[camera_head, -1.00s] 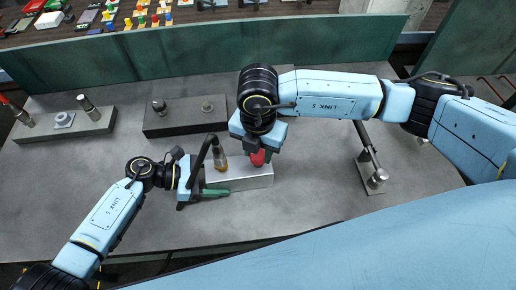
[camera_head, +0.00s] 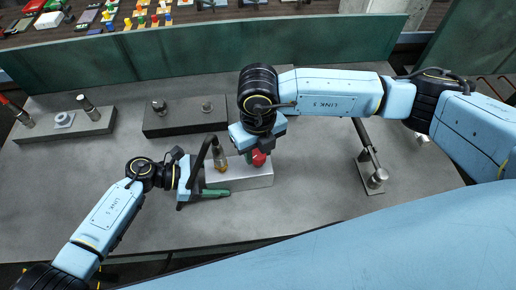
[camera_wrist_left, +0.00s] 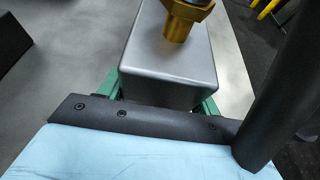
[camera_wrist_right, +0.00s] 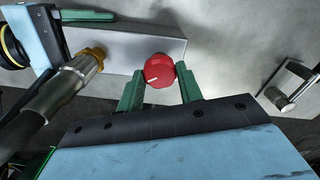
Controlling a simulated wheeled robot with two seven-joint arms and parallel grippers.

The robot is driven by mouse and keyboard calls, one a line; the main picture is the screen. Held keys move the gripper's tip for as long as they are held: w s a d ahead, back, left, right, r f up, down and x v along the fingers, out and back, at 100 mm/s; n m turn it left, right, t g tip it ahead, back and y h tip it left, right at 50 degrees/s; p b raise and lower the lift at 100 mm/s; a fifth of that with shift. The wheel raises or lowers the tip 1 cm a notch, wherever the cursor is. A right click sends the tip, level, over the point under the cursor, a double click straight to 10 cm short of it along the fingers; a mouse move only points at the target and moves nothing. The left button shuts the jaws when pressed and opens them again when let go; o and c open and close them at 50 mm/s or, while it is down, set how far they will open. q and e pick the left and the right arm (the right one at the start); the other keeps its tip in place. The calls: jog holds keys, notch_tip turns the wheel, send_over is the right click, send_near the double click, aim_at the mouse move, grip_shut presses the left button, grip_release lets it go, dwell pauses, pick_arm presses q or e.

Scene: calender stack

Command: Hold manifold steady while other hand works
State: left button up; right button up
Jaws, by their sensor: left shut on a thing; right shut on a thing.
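The manifold is a silver-grey block (camera_head: 245,178) at the middle of the table. It also shows in the left wrist view (camera_wrist_left: 165,65) and the right wrist view (camera_wrist_right: 135,48). My left gripper (camera_head: 212,180) is shut on its left end, with green fingers along its two sides. A brass fitting (camera_wrist_left: 184,22) with a hose end (camera_wrist_right: 68,85) stands on the block's top. A red knob (camera_wrist_right: 159,71) with a white mark sits near the block's right end. My right gripper (camera_wrist_right: 160,88) comes down from above, its green fingers shut on the knob's sides.
A dark plate with two small posts (camera_head: 187,119) lies behind the block. A grey plate with fittings (camera_head: 66,124) is at the left. A metal stand with a bar (camera_head: 375,178) is at the right. A green wall (camera_head: 200,50) closes the back. The front table area is clear.

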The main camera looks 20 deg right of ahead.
aim_at(258, 154)
jog(key=n, duration=0.7)
jog(key=shift+d, duration=0.1)
dwell(0.5)
jog(key=o, duration=1)
notch_tip(258, 154, up, 12)
